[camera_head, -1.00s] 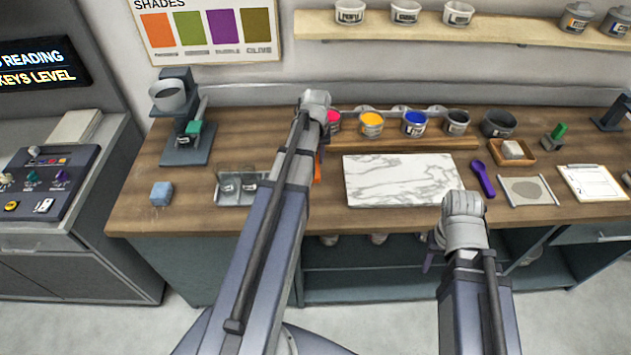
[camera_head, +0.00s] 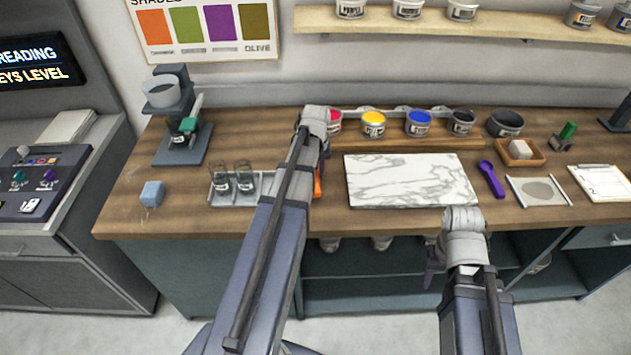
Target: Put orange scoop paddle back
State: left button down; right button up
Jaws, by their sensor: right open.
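A narrow strip of orange (camera_head: 318,182), probably the orange scoop paddle, shows just right of my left forearm, left of the marble slab. The rest of it is hidden behind the arm. My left gripper (camera_head: 324,152) hangs down from the wrist, right above the orange strip. It is mostly hidden, so I cannot tell whether its fingers hold the orange thing. My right gripper (camera_head: 430,275) is open and points down in front of the bench's front edge, below the slab. A purple scoop paddle (camera_head: 491,179) lies on the bench right of the slab.
The marble slab (camera_head: 410,182) fills the bench middle. Behind it stand ink cans, including yellow (camera_head: 373,124) and blue (camera_head: 419,122). A tray with glass jars (camera_head: 212,203) and a blue cube (camera_head: 152,194) are left. A wooden tray (camera_head: 535,158) and clipboard (camera_head: 602,197) are right.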

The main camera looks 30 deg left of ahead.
aim_at(316, 180)
pick_arm(q)
notch_tip(316, 180, down, 3)
jog(key=shift+b, duration=1.05)
jog(key=shift+r, duration=0.15)
jog(key=c, duration=0.7)
grip_release()
jog(key=shift+o, duration=0.2)
jog(key=shift+r, duration=0.1)
notch_tip(316, 180, up, 12)
jog(key=s+p, duration=0.1)
jog(key=p, duration=1.1)
jog(key=shift+d, duration=0.4)
jog(key=shift+s, duration=0.1)
jog(key=s+d+m, duration=0.5)
jog(key=s+d, duration=0.2)
jog(key=d, duration=0.8)
jog(key=s+d+m+g, duration=0.1)
jog(key=s+d+m, duration=0.4)
jog(key=d, duration=0.9)
jog(key=s, duration=0.3)
jog(key=shift+s+d, duration=0.15)
jog(key=shift+d, duration=0.2)
